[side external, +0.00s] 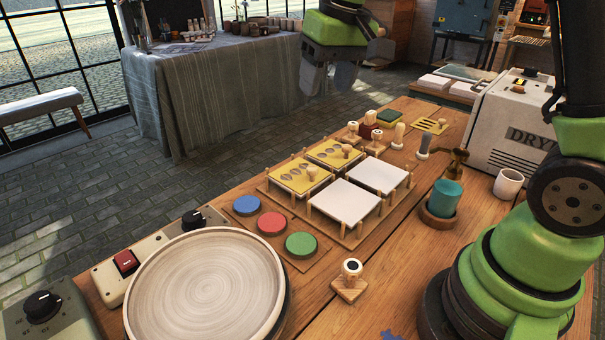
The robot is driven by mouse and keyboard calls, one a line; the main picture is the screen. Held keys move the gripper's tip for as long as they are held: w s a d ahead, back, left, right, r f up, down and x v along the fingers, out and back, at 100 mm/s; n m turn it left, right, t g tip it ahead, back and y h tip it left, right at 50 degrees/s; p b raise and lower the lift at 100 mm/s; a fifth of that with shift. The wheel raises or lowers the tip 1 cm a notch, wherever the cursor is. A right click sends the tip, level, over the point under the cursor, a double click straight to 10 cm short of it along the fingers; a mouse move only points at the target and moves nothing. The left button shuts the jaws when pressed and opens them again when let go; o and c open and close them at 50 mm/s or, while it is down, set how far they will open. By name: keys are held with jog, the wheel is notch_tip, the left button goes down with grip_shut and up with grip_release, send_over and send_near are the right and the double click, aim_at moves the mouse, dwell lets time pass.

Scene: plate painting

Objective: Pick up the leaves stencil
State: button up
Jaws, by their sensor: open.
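A yellow stencil (290,179) with leaf-shaped cut-outs and a light wooden knob lies at the front left of a pegged wooden rack (352,243). A second yellow stencil (328,152) with a knob sits just behind it; its cut-outs are too small to tell clearly. My gripper (327,79) is open and empty at the top of the side external view. It hangs high above and beyond the rack, apart from both stencils. Pegs stand around each stencil.
Two white sheets (346,203) fill the rack's right side. Blue, red and green paint pads (271,223) lie in front. A round turntable (206,290), a stamp (349,283), a teal cup (445,198) and a dryer (511,120) surround the rack. Several stamps stand behind.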

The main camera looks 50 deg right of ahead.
jog(key=w+d+f+g, duration=0.1)
jog(key=w+d+f, duration=0.15)
jog(key=f, duration=0.25)
jog(key=w+d+f+g, duration=0.1)
jog(key=w+d+f, duration=0.15)
jog(key=f, duration=0.25)
send_over(313, 168)
jog(key=shift+g, duration=0.3)
notch_tip(313, 168, down, 6)
jog(key=shift+s, duration=0.1)
notch_tip(313, 168, down, 6)
jog(key=shift+r, duration=0.1)
jog(key=c, duration=1)
